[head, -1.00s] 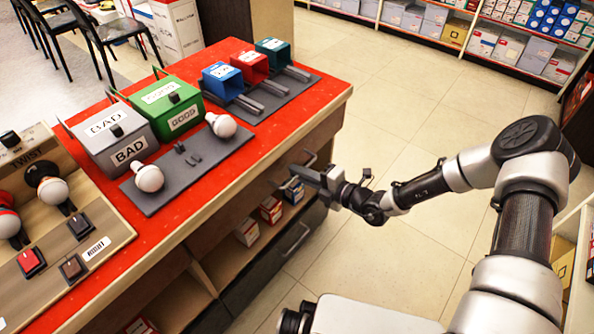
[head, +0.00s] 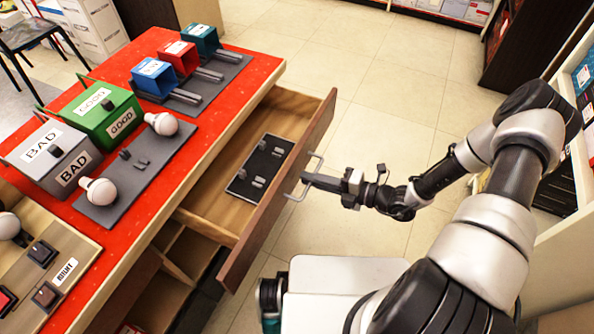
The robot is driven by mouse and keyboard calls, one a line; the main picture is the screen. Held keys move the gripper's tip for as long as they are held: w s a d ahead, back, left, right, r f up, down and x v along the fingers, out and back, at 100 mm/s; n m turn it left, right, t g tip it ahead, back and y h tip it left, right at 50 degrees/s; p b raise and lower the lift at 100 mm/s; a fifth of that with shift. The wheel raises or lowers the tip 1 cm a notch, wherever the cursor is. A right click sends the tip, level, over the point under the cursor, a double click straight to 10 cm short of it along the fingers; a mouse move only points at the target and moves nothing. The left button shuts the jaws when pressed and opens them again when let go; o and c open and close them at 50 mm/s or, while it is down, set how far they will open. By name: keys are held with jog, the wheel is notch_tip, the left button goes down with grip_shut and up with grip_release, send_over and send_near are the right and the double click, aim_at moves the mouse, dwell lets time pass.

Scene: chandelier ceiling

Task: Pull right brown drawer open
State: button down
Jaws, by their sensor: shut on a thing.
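The right brown drawer (head: 277,204) stands pulled well out from under the red-topped counter (head: 232,87). Its wooden inside shows, with a black tray (head: 243,185) holding small pieces. My gripper (head: 308,180) is at the drawer's metal bar handle (head: 297,196), on the outer face of the drawer front. It is shut on the handle. The exact contact of the fingertips is small in the picture.
On the counter are a grey BAD box (head: 52,155), a green GOOD box (head: 106,114), two bulbs, and blue, red and teal bins. Open shelves (head: 160,285) lie under the counter, left of the drawer. Tiled floor (head: 385,125) is clear beyond the drawer and arm.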

jog(key=shift+s+d, duration=0.3)
jog(key=shift+d, duration=0.25)
jog(key=c, duration=1.9)
grip_release()
jog(key=shift+o, duration=0.2)
jog(key=shift+d, duration=0.1)
jog(key=p+v, duration=0.1)
jog(key=v, duration=1.6)
jog(key=shift+d, duration=0.2)
